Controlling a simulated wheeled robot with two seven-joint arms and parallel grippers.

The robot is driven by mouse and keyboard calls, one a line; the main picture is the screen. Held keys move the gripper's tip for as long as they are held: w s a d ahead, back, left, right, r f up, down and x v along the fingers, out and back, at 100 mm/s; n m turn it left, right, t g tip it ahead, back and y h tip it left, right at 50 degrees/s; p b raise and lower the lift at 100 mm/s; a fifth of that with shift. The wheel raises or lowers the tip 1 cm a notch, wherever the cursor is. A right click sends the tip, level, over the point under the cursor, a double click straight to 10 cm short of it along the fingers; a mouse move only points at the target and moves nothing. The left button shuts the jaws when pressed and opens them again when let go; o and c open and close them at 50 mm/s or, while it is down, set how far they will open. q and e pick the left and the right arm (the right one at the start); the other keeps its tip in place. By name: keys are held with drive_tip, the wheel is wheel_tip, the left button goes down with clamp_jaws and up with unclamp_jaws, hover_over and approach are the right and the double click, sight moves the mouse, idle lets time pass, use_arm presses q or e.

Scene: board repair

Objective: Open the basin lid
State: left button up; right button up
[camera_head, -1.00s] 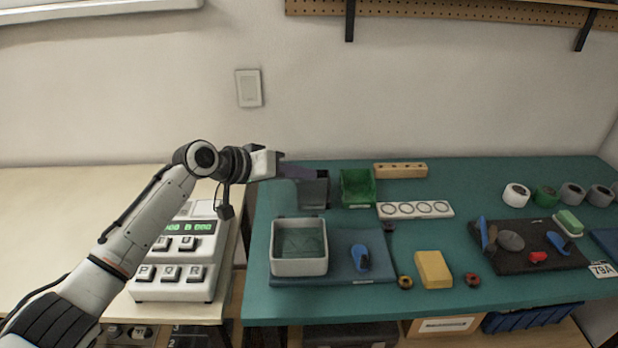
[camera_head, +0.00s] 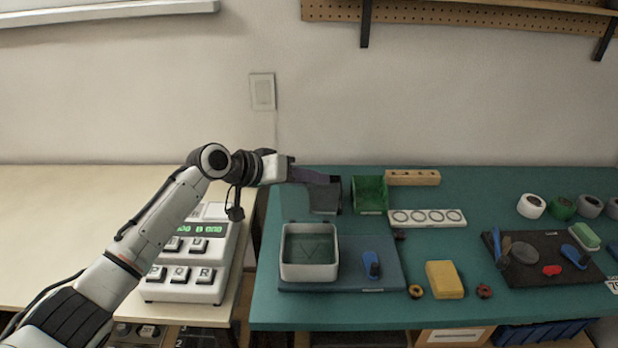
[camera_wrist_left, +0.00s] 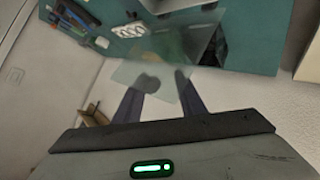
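The white square basin (camera_head: 309,273) stands at the left of the green bench. Thin lines show on its teal inside; I cannot tell from this view whether a clear pane covers it. My left gripper (camera_head: 315,177) is above and behind the basin, pointing right, with dark purple-grey fingers. In the left wrist view the fingers (camera_wrist_left: 160,88) stand apart. A translucent pane (camera_wrist_left: 165,62) shows at and beyond the fingertips, with a dark grey rounded piece close to the left finger. I cannot tell whether the fingers touch either. My right gripper is out of view.
A dark bin and a green bin (camera_head: 370,205) stand behind the basin. A blue mat (camera_head: 350,288) lies under the basin, with a blue tool (camera_head: 371,264) beside it. A yellow block (camera_head: 444,279) lies to the right. A keypad device (camera_head: 187,290) stands left.

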use_arm(q)
drive_tip(key=shift+d+r, duration=0.1)
drive_tip(key=shift+s, duration=0.1)
drive_tip(key=v, duration=1)
